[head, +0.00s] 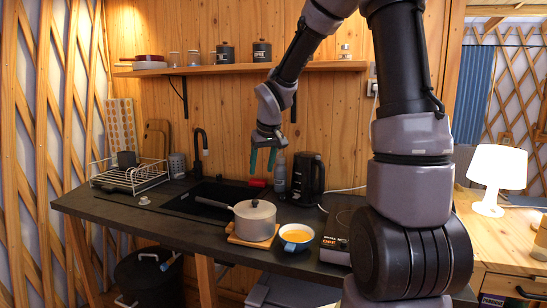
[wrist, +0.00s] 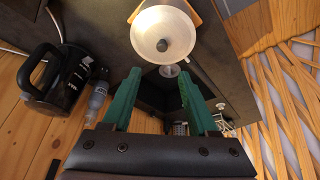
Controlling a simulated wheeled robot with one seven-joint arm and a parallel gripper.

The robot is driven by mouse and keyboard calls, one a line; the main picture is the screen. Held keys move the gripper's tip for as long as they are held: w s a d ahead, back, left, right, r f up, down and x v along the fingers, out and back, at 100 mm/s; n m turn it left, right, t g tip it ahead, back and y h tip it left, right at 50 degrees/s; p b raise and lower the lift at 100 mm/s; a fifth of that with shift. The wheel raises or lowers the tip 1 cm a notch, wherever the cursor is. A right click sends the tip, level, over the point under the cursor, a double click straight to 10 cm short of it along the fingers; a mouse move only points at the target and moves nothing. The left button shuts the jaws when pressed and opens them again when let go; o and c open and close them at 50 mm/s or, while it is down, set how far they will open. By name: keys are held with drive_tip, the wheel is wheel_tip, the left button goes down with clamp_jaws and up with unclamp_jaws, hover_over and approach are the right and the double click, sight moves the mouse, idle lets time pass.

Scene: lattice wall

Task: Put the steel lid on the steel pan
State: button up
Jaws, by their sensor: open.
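The steel pan (head: 254,226) stands on a wooden board on the dark counter, its dark handle pointing left over the sink edge. The steel lid (head: 254,209) lies on top of the pan and looks level, with a small dark knob at its middle. In the wrist view the lid (wrist: 150,32) covers the pan's mouth, and the pan's pale side (wrist: 163,5) shows beyond it. My gripper (head: 262,165) is open and empty, fingers pointing down, above and behind the pan near the sink. Its green fingers (wrist: 161,80) are apart from the lid's knob in the wrist view.
A blue bowl of orange soup (head: 296,237) stands right of the pan. A black kettle (head: 307,176) and a bottle (head: 280,174) stand behind. The sink (head: 205,197) and dish rack (head: 130,175) are left. A shelf (head: 240,69) runs above.

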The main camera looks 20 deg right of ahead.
drive_tip(key=s+d+r+m+t, duration=0.1)
drive_tip(key=s+r+m, duration=0.1)
drive_tip(key=s+r, duration=0.3)
drive_tip(key=s+d+r+m+y, duration=0.1)
drive_tip(key=s+r, duration=0.4)
drive_tip(key=s, duration=0.6)
drive_tip(key=s+d+r+m+t, duration=0.1)
drive_tip(key=s+r, duration=0.3)
drive_tip(key=s, duration=0.4)
drive_tip(key=shift+s+d+r+m+t, duration=0.3)
drive_tip(key=shift+d+r+m, duration=0.1)
drive_tip(key=shift+d+m, duration=0.45)
drive_tip(key=shift+w, duration=0.1)
